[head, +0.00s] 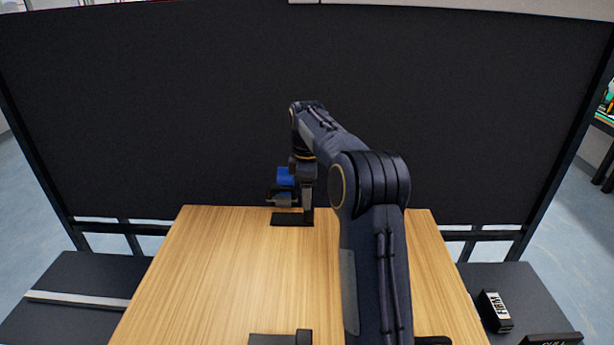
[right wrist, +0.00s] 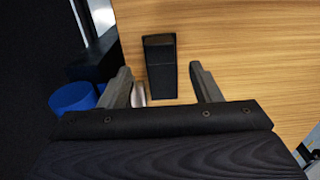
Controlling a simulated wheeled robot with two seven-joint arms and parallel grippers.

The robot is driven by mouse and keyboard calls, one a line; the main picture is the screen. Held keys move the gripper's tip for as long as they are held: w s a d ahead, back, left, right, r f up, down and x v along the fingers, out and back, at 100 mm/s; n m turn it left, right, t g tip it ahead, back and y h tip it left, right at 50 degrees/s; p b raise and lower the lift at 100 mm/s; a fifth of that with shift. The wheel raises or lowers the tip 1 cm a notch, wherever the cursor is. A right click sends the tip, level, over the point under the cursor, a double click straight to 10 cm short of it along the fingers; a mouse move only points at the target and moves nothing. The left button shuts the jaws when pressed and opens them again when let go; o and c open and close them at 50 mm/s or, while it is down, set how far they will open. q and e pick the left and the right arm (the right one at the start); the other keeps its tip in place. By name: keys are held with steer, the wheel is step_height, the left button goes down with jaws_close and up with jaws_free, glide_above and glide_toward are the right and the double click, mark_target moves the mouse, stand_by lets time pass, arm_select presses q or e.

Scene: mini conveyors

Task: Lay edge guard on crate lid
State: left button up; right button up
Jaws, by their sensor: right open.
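The crate lid (head: 205,270) appears to be the broad wooden panel in the middle of the head view. A dark L-shaped piece, apparently an edge guard (head: 288,220), lies at its far edge. In the right wrist view this black piece (right wrist: 161,70) lies on the wood between my fingers, with a gap on both sides. My right gripper (head: 283,199) is open and empty at the far edge; its fingers (right wrist: 160,85) show in the right wrist view. A similar dark piece (head: 275,339) is at the near edge, cut off by the frame. My left gripper is out of view.
A black screen (head: 170,110) stands behind the wood. A blue object (head: 286,177) shows by my right gripper, and a blue round object (right wrist: 72,98) in the wrist view. Dark side surfaces hold a pale strip (head: 75,299) and a black labelled block (head: 495,311). The left wood is clear.

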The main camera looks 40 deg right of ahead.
steer(key=s+a+r+m+t+y, duration=0.1)
steer(key=s+a+r+m+t, duration=0.2)
steer(key=s+r, duration=0.45)
steer(key=s+a+f+m+t+y, duration=0.1)
steer(key=s+a+f+m, duration=0.1)
steer(key=s+a, duration=0.5)
steer(key=s+a+f+m+t+y, duration=0.1)
steer(key=s+a+f+m, duration=0.2)
steer(key=s+a, duration=0.4)
steer(key=s+a+f+m, duration=0.2)
steer(key=s+a+m, duration=0.1)
steer(key=s+a, duration=0.4)
steer(key=shift+s+a+f+m+t+y+p, duration=0.1)
steer(key=shift+s+f+m+t+y+p, duration=0.1)
steer(key=shift+s, duration=0.15)
steer(key=shift+s+a+f+m+t+y+p, duration=0.1)
steer(key=shift+s+t+y, duration=0.1)
steer(key=shift+s, duration=0.1)
steer(key=shift+s+f, duration=0.15)
steer(key=shift+f, duration=0.05)
